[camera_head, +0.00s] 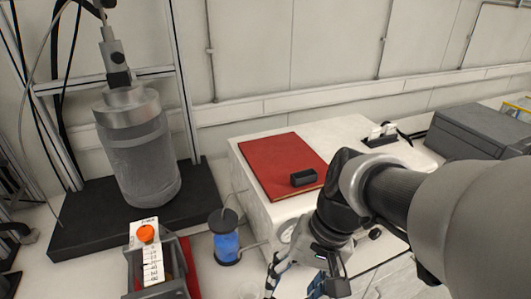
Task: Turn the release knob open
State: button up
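A white box-shaped unit (253,182) stands on the bench in the middle of the head view. Its front carries a pale round dial or knob (288,233) just left of my wrist and a small black knob (375,234) to the right of it. I cannot tell which of these, if either, is the release knob. My gripper (297,286) points down in front of this unit, near the bottom edge. Its fingers look spread apart with nothing between them; their tips are close to the picture's edge. My arm hides part of the unit's front.
A grey cylindrical reactor vessel (138,150) stands on a black base at the left. A blue-filled bottle (225,242) and a small tray (153,289) with an orange-capped item stand near the gripper's left. A red book (275,160) lies on the unit. A dark box (470,130) is at right.

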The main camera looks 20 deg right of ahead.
jog(key=w+d+f+m+t+y+p, duration=0.25)
jog(key=d+f+m+t+y, duration=0.2)
jog(key=d+m, duration=0.3)
jog(key=w+d+f+m+t+y+p, duration=0.1)
jog(key=w+d+f+m+t+y, duration=0.4)
jog(key=m, duration=0.4)
jog(key=s+d+f+m+t+h+p, duration=0.1)
jog(key=s+d+f+m+t+h, duration=0.3)
jog(key=d+f+m+h, duration=0.3)
jog(key=s+d+f+m+t+h+p, duration=0.1)
jog(key=s+d+f+m+t+h, duration=0.3)
jog(key=d+m, duration=0.45)
jog(key=shift+n+h, duration=0.3)
jog(key=shift+h, duration=0.05)
jog(key=w, duration=0.6)
jog(key=w+b, duration=0.1)
jog(key=w, duration=0.5)
jog(key=w+f, duration=0.1)
jog(key=w, duration=0.4)
jog(key=shift+w+a+b, duration=0.3)
jog(key=shift+w+a, duration=0.05)
jog(key=shift+w, duration=0.05)
jog(key=c, duration=1.1)
